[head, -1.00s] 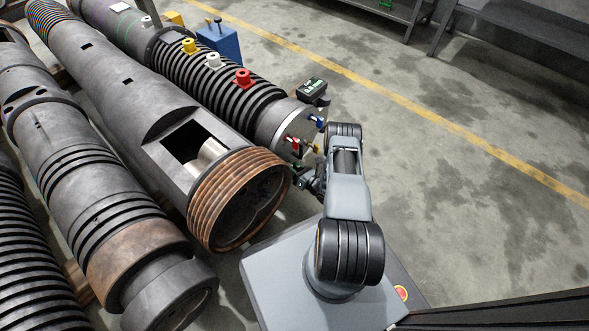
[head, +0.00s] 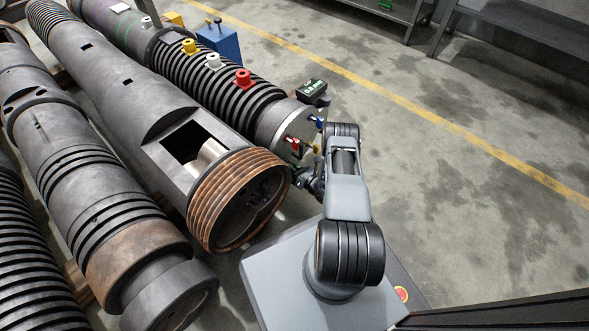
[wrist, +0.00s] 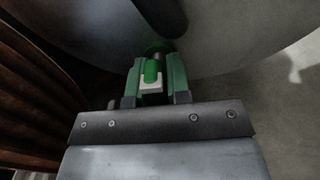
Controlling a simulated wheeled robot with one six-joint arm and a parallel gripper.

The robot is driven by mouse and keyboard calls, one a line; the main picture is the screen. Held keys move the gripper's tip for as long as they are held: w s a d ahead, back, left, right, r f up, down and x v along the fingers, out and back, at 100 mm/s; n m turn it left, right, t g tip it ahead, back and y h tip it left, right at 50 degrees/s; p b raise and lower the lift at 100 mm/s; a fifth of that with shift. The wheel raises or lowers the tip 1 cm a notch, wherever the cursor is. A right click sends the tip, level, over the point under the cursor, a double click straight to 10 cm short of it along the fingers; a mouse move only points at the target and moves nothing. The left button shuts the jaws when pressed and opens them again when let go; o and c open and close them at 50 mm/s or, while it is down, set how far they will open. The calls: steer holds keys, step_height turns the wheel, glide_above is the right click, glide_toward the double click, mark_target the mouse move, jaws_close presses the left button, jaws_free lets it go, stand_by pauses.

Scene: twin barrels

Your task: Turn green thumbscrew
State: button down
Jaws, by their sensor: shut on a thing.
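The green thumbscrew (wrist: 151,71) shows in the wrist view, standing out from the grey end face of a barrel with a green round base behind it. My gripper (wrist: 154,77) is shut on it, with one green-sided finger on each side. In the head view my gripper (head: 311,184) is a dark shape low beside the end of the far barrel (head: 278,122), partly covered by my arm. The thumbscrew cannot be made out in the head view.
Red (head: 292,142) and blue (head: 318,122) fittings stand on the same end face, close to my arm. The rusty threaded mouth of the neighbouring barrel (head: 225,200) is just left of my gripper. Open concrete floor (head: 460,220) lies to the right.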

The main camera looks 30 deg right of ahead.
steer(key=c, duration=1.1)
jaws_free()
steer(key=shift+c, duration=0.2)
